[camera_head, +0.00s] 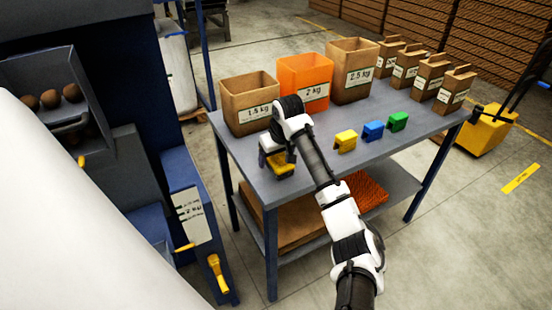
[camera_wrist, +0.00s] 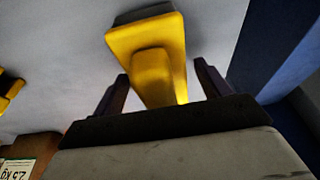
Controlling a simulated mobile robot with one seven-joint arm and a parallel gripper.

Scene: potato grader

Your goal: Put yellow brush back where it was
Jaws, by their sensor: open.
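The yellow brush (camera_head: 283,170) is at the left front corner of the grey table, partly hidden by my gripper (camera_head: 275,160). In the wrist view the brush (camera_wrist: 150,45) shows its yellow body and handle, with a dark part at its far end. My gripper (camera_wrist: 160,85) is open, with one finger on each side of the brush handle. I see a gap between the handle and the fingers. I cannot tell how far above the tabletop the brush is, or whether it rests on it.
The table (camera_head: 235,152) also holds a yellow block (camera_head: 345,141), a blue block (camera_head: 373,131) and a green block (camera_head: 398,121). Behind are a brown 1.5 kg bag (camera_head: 248,92), an orange 2 kg bag (camera_head: 304,72) and a brown 2.5 kg bag (camera_head: 352,60). Smaller bags stand at the right.

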